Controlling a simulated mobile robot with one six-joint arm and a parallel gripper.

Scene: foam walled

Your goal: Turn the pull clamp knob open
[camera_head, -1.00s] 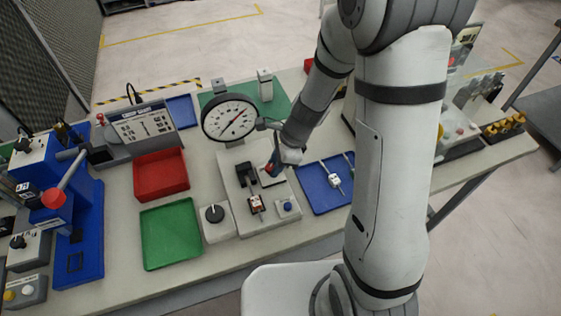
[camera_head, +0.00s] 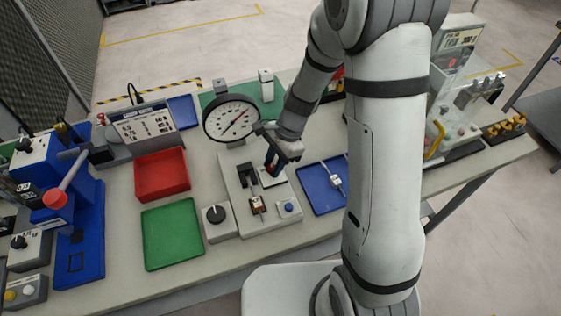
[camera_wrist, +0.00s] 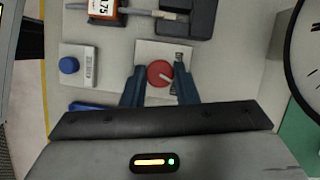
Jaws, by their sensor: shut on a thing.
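In the wrist view a round red knob (camera_wrist: 159,73) with a white pointer line sits on a pale labelled plate (camera_wrist: 150,50). The pointer slants down and to the right. My gripper (camera_wrist: 160,70) has its blue fingers on either side of the knob, shut on it. In the head view my gripper (camera_head: 270,167) is low over the pale test fixture (camera_head: 240,190), in front of the round dial gauge (camera_head: 231,118). The knob is mostly hidden there by the fingers. The plate's print is too small to read.
A blue button box (camera_head: 288,208) and an orange-labelled part (camera_head: 257,205) are close to my gripper. A black knob box (camera_head: 215,214) stands to the left, a blue tray (camera_head: 315,190) to the right. Green (camera_head: 170,235) and red (camera_head: 160,175) trays lie further left.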

